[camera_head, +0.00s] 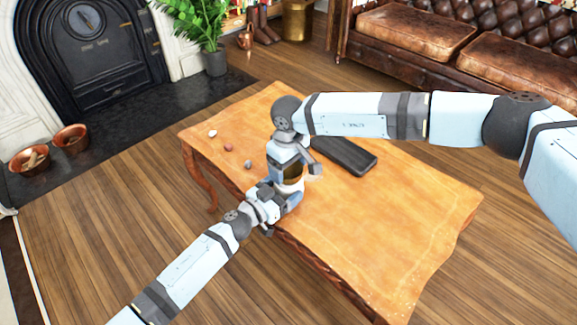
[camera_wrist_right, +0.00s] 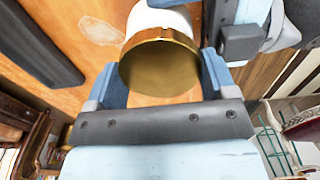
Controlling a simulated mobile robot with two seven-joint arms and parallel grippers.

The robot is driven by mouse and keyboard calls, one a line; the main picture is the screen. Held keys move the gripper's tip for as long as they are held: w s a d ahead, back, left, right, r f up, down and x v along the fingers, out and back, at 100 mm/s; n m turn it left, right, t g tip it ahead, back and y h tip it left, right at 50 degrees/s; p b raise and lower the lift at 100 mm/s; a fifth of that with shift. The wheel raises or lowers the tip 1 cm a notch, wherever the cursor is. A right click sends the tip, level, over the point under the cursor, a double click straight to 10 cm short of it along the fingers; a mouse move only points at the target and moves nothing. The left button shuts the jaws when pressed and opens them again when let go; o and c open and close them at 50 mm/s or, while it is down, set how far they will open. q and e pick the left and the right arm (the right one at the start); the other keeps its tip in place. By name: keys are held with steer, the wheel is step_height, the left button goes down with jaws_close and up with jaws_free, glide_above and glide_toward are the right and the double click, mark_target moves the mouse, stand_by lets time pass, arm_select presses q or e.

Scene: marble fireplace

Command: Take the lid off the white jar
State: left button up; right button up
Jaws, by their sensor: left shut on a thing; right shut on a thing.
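The white jar (camera_head: 289,188) is over the near left part of the wooden table, partly hidden by my grippers. Its gold lid (camera_head: 292,172) shows just above the white body. In the right wrist view the gold lid (camera_wrist_right: 160,65) faces the camera, with the white jar (camera_wrist_right: 163,20) behind it. The two look together; I see no clear gap. My right gripper (camera_head: 297,169) points down from above and is shut on the lid, a finger at each side. My left gripper (camera_head: 283,197) comes in from the lower left and is shut on the jar's body.
A black flat case (camera_head: 345,155) lies on the table (camera_head: 400,225) right of the grippers. Several small round objects (camera_head: 228,147) lie near its left edge. The table's right part is clear. A leather sofa (camera_head: 430,40) and a fireplace (camera_head: 85,45) stand beyond.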

mark_target(289, 168)
steer(key=shift+r, duration=2)
arm_select(q)
steer(key=o, duration=1.6)
